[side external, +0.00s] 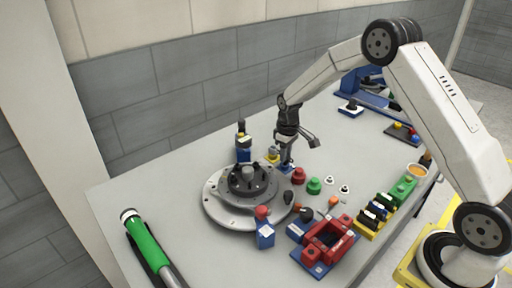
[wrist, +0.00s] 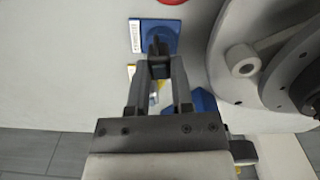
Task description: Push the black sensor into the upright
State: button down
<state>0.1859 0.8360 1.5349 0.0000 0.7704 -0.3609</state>
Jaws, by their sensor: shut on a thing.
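The sensor sits over a blue base (wrist: 170,28) with a white label. This blue base shows in the side view (side external: 287,168) below my fingertips. The sensor's lower end is hidden, and I cannot tell whether it is seated. I cannot make out which part is the upright.
The round grey fixture (side external: 222,207) stands close beside my gripper. A blue block with a black top (side external: 243,155) stands behind it. A red knob (side external: 299,176) and a green knob (side external: 314,186) are near.

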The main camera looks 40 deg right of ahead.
jog(key=shift+r, duration=0.7)
jog(key=shift+r, duration=1.35)
jog(key=a+r, duration=0.6)
jog(key=a, duration=0.1)
jog(key=shift+s+a+r, duration=0.2)
jog(key=shift+s+a, duration=0.2)
jog(key=shift+f, duration=0.25)
jog(key=shift+f, duration=2.1)
jog(key=shift+f, duration=0.1)
jog(key=shift+f, duration=0.6)
